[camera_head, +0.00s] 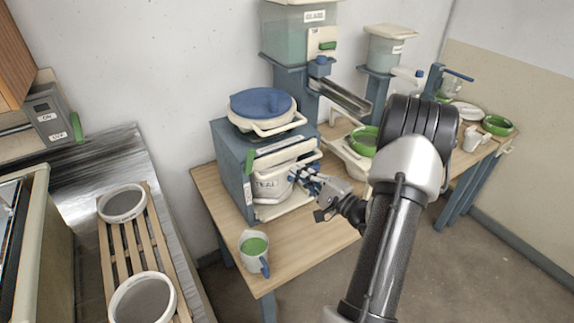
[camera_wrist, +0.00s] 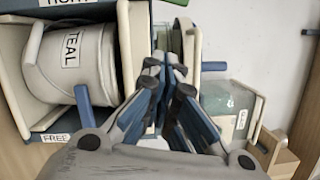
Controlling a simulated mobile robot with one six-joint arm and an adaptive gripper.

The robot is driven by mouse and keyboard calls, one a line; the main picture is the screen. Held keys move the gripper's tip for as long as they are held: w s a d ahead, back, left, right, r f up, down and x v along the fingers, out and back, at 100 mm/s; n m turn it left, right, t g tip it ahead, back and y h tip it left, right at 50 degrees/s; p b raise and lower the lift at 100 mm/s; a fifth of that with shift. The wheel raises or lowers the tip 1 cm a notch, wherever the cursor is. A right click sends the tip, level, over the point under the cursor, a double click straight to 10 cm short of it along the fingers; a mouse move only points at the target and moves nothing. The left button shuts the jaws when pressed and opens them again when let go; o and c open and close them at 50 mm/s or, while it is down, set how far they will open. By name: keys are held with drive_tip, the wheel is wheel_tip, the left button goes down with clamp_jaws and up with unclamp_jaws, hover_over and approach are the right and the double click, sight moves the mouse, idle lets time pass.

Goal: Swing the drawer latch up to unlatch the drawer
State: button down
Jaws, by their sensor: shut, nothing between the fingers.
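A blue bench unit (camera_head: 229,165) holds a white bucket labelled TEAL (camera_head: 272,184), which also shows in the wrist view (camera_wrist: 75,60). A cream drawer-like tray (camera_head: 285,206) lies under the bucket. In the wrist view a slim blue lever (camera_wrist: 84,107) stands upright by a FREE label (camera_wrist: 56,138); it looks like the drawer latch, but I cannot be sure. My gripper (camera_head: 298,174) is shut and empty at the right front of the bucket. Its fingers (camera_wrist: 164,72) lie right of the lever, apart from it in the wrist view.
A mug with green contents (camera_head: 254,246) stands at the table's near edge. A lidded pot (camera_head: 263,108) sits on top of the unit. Green bowls (camera_head: 364,140) and other dispensers are to the right.

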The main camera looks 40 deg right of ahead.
sight(249, 162)
drive_tip(key=w+b, duration=0.1)
drive_tip(key=w, duration=0.8)
drive_tip(key=shift+a+r+b, duration=0.1)
drive_tip(key=shift+r+b, duration=0.1)
drive_tip(key=shift+b, duration=0.2)
drive_tip(key=shift+w+a+r, duration=0.1)
drive_tip(key=shift+a+r, duration=0.05)
drive_tip(key=shift+a, duration=0.45)
drive_tip(key=shift+w+a+r, duration=0.1)
drive_tip(key=shift+a+r, duration=0.05)
drive_tip(key=shift+a, duration=0.45)
drive_tip(key=shift+w+a+r+b, duration=0.1)
drive_tip(key=shift+a+r+b, duration=0.1)
drive_tip(key=shift+a+b, duration=0.3)
drive_tip(key=shift+a+r, duration=0.1)
drive_tip(key=shift+a, duration=0.05)
drive_tip(key=a+n+p, duration=0.1)
drive_tip(key=r+p, duration=0.1)
drive_tip(key=shift+w+a+r+n+p, duration=0.2)
drive_tip(key=shift+a+n+p, duration=0.1)
drive_tip(key=shift+a+n, duration=0.1)
drive_tip(key=shift+f, duration=0.1)
drive_tip(key=shift+w+d, duration=0.1)
